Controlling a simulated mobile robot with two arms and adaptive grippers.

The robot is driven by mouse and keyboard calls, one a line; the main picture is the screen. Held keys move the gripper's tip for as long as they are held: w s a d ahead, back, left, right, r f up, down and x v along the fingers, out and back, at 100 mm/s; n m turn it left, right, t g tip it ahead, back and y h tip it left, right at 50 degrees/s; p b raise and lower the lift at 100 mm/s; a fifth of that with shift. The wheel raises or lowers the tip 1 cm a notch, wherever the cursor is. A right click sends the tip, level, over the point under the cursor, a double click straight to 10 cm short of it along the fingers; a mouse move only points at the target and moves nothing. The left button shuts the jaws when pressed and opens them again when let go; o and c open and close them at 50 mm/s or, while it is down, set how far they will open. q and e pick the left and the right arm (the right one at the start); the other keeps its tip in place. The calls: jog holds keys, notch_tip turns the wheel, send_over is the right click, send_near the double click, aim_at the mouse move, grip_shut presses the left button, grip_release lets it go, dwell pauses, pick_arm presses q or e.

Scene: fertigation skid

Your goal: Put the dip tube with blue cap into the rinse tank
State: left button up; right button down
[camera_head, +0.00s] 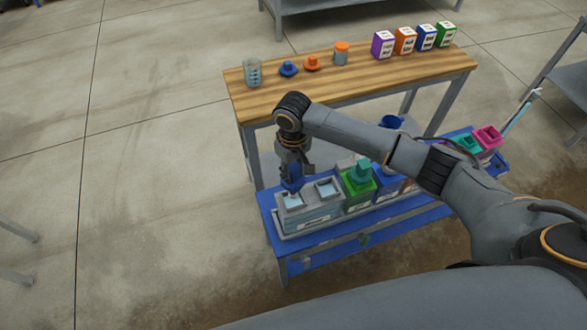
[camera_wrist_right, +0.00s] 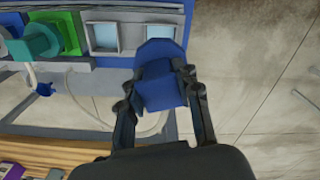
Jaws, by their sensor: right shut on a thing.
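My right gripper (camera_head: 293,174) is shut on the blue cap (camera_head: 292,185) of the dip tube, at the left end of the blue bench. In the right wrist view the blue cap (camera_wrist_right: 160,88) sits between the fingertips (camera_wrist_right: 163,82). The tube below it is hidden. The grey tank (camera_head: 308,216), which looks like the rinse tank, has two square openings with pale blue inside. The cap is over or just behind the left opening; its exact height is unclear. The tank also shows in the wrist view (camera_wrist_right: 103,52), beside the cap. My left gripper is not in view.
A green tank (camera_head: 358,192) with a teal cap stands right of the grey one. Blue, teal and pink containers (camera_head: 487,137) follow, partly behind my arm. A wooden table (camera_head: 300,97) behind carries a beaker (camera_head: 252,72), loose caps, a jar and several coloured boxes.

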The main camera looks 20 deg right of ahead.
jog(key=shift+f+b, duration=1.9)
jog(key=shift+f, duration=2.75)
jog(key=c, duration=0.8)
grip_release()
jog(key=shift+c, duration=0.2)
jog(key=shift+r, duration=0.2)
notch_tip(320, 180, up, 12)
jog(key=shift+f, duration=0.15)
